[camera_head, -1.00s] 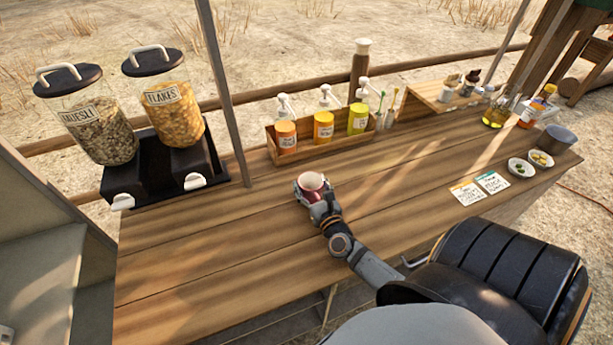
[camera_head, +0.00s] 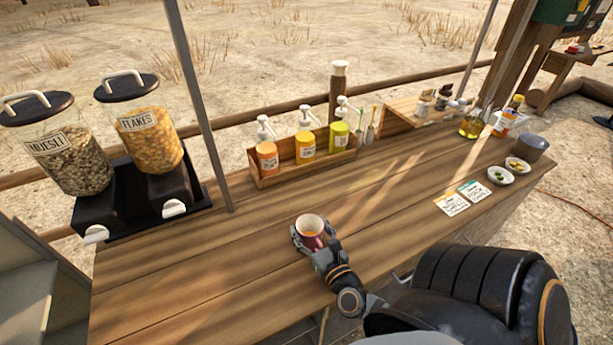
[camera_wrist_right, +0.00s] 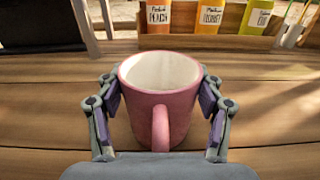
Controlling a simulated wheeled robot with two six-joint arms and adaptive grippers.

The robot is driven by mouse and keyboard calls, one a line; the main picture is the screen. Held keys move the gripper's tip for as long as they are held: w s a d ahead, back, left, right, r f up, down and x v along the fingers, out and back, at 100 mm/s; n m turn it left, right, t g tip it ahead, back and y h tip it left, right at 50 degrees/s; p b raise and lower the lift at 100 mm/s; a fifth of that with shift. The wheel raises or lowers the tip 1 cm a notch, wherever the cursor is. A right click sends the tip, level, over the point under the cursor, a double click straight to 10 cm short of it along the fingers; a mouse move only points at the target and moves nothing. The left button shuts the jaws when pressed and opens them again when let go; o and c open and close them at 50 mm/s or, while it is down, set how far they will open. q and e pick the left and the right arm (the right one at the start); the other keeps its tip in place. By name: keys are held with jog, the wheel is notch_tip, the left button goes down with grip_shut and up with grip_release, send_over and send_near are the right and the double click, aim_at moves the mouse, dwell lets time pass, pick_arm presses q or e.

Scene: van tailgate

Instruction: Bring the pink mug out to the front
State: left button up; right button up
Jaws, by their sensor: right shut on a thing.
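The pink mug (camera_head: 309,228) stands upright at the front-middle of the wooden counter (camera_head: 240,270), with a pale inside. It also shows large in the right wrist view (camera_wrist_right: 160,95), its handle turned toward my wrist. My right gripper (camera_head: 312,240) is shut on the mug, with a finger pressed on each side of it in the right wrist view (camera_wrist_right: 160,110). I cannot tell whether the mug's base touches the counter. My left gripper is not in view.
Behind the mug, a wooden box (camera_head: 300,165) holds several pump bottles. Muesli (camera_head: 62,160) and flakes (camera_head: 150,140) dispensers stand at the left, beside a grey post (camera_head: 200,110). Two cards (camera_head: 463,197) and small bowls (camera_head: 500,175) lie right. Counter around the mug is clear.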

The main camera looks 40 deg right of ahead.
jog(key=o, duration=1.3)
jog(key=shift+s, duration=0.15)
jog(key=v, duration=1.1)
jog(key=shift+s+a, duration=0.15)
jog(key=shift+s, duration=0.15)
